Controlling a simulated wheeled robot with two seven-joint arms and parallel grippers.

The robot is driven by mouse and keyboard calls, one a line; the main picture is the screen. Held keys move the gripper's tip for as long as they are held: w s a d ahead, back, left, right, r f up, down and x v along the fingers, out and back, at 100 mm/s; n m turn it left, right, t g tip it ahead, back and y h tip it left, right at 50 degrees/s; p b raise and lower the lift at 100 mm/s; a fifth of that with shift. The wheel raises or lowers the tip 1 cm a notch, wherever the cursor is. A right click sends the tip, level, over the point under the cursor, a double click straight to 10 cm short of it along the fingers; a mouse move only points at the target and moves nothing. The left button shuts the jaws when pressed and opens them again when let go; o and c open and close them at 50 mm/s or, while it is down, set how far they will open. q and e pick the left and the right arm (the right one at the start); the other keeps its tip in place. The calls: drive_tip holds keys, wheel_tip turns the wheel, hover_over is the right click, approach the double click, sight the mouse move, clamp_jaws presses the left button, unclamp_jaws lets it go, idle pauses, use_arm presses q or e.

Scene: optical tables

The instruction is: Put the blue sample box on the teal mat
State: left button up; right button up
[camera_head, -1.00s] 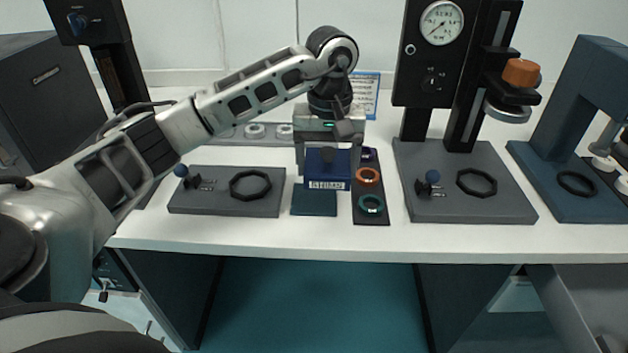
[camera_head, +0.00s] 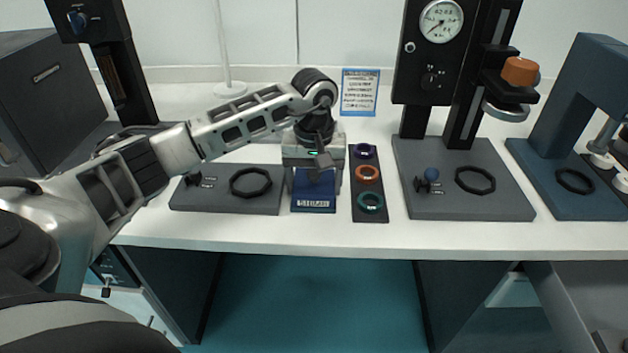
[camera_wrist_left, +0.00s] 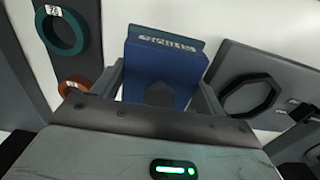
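The blue sample box (camera_head: 314,187) has a white label on its front edge. My left gripper (camera_head: 314,168) points down and is shut on it, one finger on each side in the left wrist view (camera_wrist_left: 158,88). The box is over the teal mat (camera_wrist_left: 160,31), low and about lined up with it. Most of the mat is hidden under the box; only a thin strip shows past the label. I cannot tell whether the box touches the mat. My right gripper is not in view.
Right beside the mat is a dark strip (camera_head: 370,215) with purple, orange and teal rings. To its left is a grey plate (camera_head: 215,204) with a black ring. A gauge stand (camera_head: 425,75) rises at the right. The white table's front edge is close.

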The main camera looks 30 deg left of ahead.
use_arm(q)
drive_tip(key=o, duration=0.4)
drive_tip(key=shift+r, duration=0.55)
wheel_tip(320, 180, up, 10)
drive_tip(key=shift+f+b, duration=0.15)
drive_tip(key=shift+b, duration=0.2)
drive_tip(key=shift+r, duration=0.75)
drive_tip(key=shift+s, duration=0.1)
